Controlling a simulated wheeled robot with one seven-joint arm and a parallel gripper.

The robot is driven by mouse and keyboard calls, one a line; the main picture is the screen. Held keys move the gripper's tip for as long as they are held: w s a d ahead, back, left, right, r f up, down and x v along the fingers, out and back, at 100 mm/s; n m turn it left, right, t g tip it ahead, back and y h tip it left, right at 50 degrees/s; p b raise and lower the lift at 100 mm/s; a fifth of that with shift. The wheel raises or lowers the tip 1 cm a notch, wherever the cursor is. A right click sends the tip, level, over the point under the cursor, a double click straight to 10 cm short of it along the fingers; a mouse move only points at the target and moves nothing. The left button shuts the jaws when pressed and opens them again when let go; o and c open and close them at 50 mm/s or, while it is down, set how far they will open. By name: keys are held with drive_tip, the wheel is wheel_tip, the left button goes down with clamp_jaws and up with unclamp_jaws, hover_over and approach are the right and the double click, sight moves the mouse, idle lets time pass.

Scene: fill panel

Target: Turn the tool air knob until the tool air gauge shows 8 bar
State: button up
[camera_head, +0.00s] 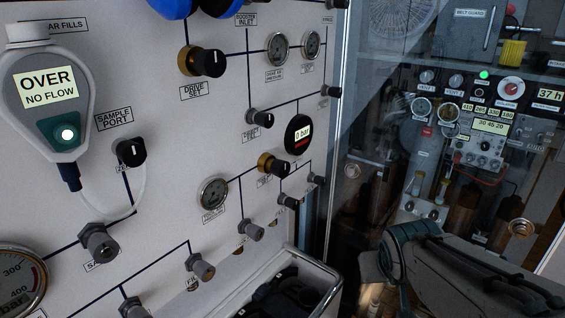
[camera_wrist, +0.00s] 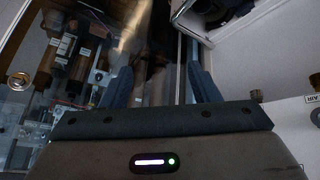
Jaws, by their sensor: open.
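A black knob with a brass collar (camera_head: 272,166) sits on the white panel, right of the round dial gauge (camera_head: 213,192). The dial's label seems to begin with "TOOL"; the knob's label is too small to read surely. The dial's needle cannot be read. My gripper (camera_head: 388,258) is at the lower right of the head view, well right of the knob and apart from the panel. In the wrist view my gripper (camera_wrist: 160,74) has its two fingers spread, with nothing between them.
An open grey-white bin (camera_head: 318,272) juts out below the panel's right end. Other knobs and fittings, including the drive set knob (camera_head: 207,62), stand out from the panel. A hanging meter (camera_head: 52,95) reads OVER NO FLOW. Glass with equipment behind it stands at the right.

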sight(286, 171)
drive_tip(key=w+r+n+t+y+p, duration=0.1)
drive_tip(key=w+r+n+t+y, duration=0.45)
drive_tip(key=w+r, duration=0.7)
drive_tip(key=s+a+n+g+y+p, duration=0.1)
drive_tip(key=s+a+n+g+y, duration=0.15)
drive_tip(key=a+n+y, duration=0.75)
drive_tip(key=shift+m+t+y, duration=0.3)
drive_tip(key=shift+m+y, duration=0.35)
drive_tip(key=x, duration=0.4)
drive_tip(key=p+x, duration=0.1)
drive_tip(key=x, duration=0.2)
drive_tip(key=p+x, duration=0.1)
drive_tip(key=x, duration=0.3)
drive_tip(key=shift+w+a+r, duration=0.2)
drive_tip(key=shift+a+r, duration=0.05)
drive_tip(key=shift+r, duration=0.15)
